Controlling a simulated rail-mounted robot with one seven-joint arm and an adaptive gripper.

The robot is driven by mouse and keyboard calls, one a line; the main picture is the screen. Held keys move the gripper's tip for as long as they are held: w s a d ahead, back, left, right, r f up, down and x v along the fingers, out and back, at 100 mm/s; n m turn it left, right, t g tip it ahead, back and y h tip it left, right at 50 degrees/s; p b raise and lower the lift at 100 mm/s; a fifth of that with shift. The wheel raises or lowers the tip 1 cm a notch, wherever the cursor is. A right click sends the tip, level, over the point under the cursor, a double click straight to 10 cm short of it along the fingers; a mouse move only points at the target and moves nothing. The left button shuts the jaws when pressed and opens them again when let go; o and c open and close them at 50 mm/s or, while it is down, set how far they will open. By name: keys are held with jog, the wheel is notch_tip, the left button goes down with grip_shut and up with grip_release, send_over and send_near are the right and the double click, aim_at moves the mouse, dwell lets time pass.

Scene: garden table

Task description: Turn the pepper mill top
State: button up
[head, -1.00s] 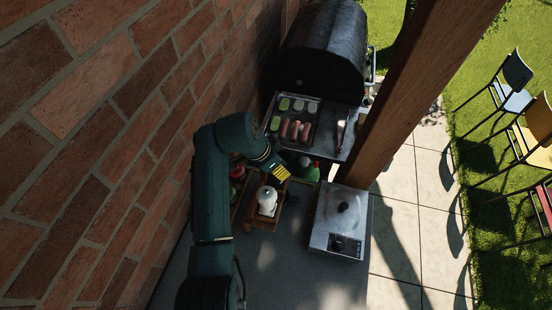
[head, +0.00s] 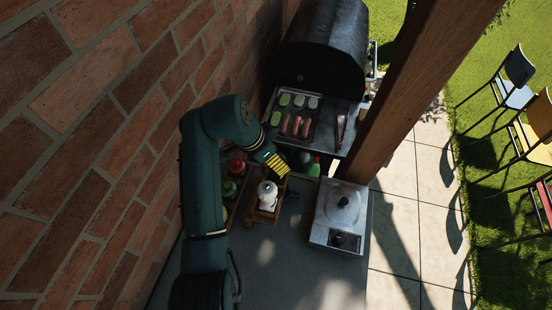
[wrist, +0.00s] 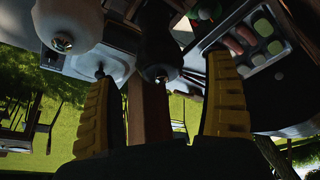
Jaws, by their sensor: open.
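The pepper mill (wrist: 160,45) appears to be the dark mill with a metal knob. In the wrist view it stands between my two yellow fingers, with a visible gap on each side. A white mill (head: 267,190) with a rounded top stands in a small wooden caddy (head: 262,215); it also shows at the upper left of the wrist view (wrist: 62,18). My gripper (head: 277,165) is open and empty, just above and beyond the white mill in the head view. The dark mill cannot be made out clearly in the head view; my gripper may cover it.
A steel burner (head: 340,215) stands right of the caddy. Red and green bottles (head: 236,170) sit on the left, near the brick wall (head: 90,150). A grill (head: 320,60) stands behind. The tabletop (head: 285,270) is clear in front.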

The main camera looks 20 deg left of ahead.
jog(key=v, duration=0.8)
